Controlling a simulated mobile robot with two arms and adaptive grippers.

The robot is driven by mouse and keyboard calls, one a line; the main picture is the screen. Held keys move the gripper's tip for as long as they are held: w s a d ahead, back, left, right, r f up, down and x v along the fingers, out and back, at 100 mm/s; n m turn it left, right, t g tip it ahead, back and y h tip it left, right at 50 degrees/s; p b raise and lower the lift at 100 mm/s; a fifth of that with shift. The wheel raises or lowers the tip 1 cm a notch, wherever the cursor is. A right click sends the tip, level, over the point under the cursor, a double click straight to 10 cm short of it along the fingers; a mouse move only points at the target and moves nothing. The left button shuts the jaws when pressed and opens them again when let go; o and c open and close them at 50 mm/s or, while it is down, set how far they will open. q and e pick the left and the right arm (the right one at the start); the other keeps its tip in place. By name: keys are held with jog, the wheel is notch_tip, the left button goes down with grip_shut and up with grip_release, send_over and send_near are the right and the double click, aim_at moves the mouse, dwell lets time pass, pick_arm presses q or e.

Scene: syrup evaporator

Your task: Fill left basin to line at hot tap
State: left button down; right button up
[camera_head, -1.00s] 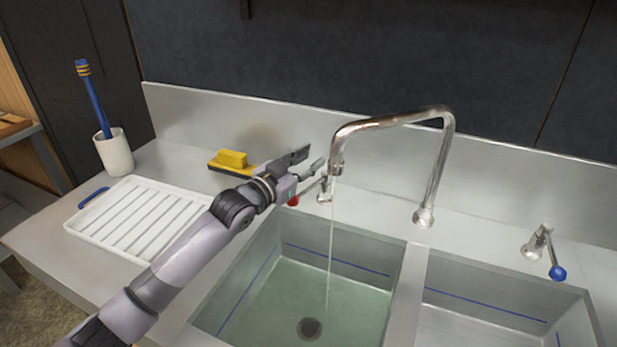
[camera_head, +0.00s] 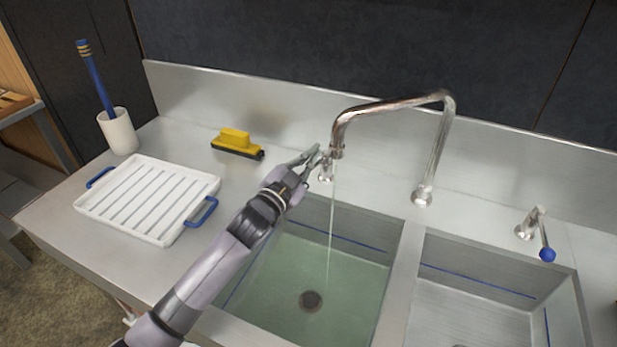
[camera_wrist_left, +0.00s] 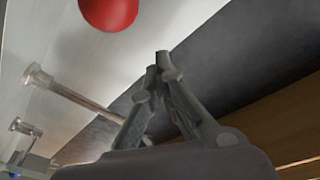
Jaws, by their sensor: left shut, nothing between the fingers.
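The left basin (camera_head: 288,327) holds greenish water (camera_head: 340,285), with its surface below the blue line (camera_head: 330,235) on the back wall. A thin stream falls into it from the chrome spout (camera_head: 337,150). My left gripper (camera_head: 314,156) is shut and empty, beside the hot tap (camera_head: 326,173) at the basin's back edge. The tap's red knob is hidden in the head view. In the left wrist view the red knob (camera_wrist_left: 108,12) shows at the top, apart from the shut fingertips (camera_wrist_left: 157,62). My right gripper is out of view.
A yellow brush (camera_head: 236,142) lies behind a white slatted rack (camera_head: 148,200) on the left counter. A white cup (camera_head: 118,132) holds a blue brush. The right basin (camera_head: 475,310) and the blue-knobbed tap (camera_head: 540,235) are to the right.

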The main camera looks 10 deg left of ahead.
pick_arm(q)
jog(key=s+d+f+m+y+p, duration=0.1)
jog(key=s+f+m+p, duration=0.25)
jog(key=s, duration=0.25)
jog(key=s+d+f+m+y+p, duration=0.1)
jog(key=s+f+m+p, duration=0.1)
jog(key=s+f+m, duration=0.3)
jog(key=r+x, duration=0.2)
jog(key=x, duration=0.7)
jog(key=a, duration=0.2)
jog(key=s+a+f, duration=0.1)
jog(key=a, duration=0.1)
jog(key=shift+p, duration=0.4)
jog(key=shift+a+r, duration=0.1)
jog(key=shift+a, duration=0.05)
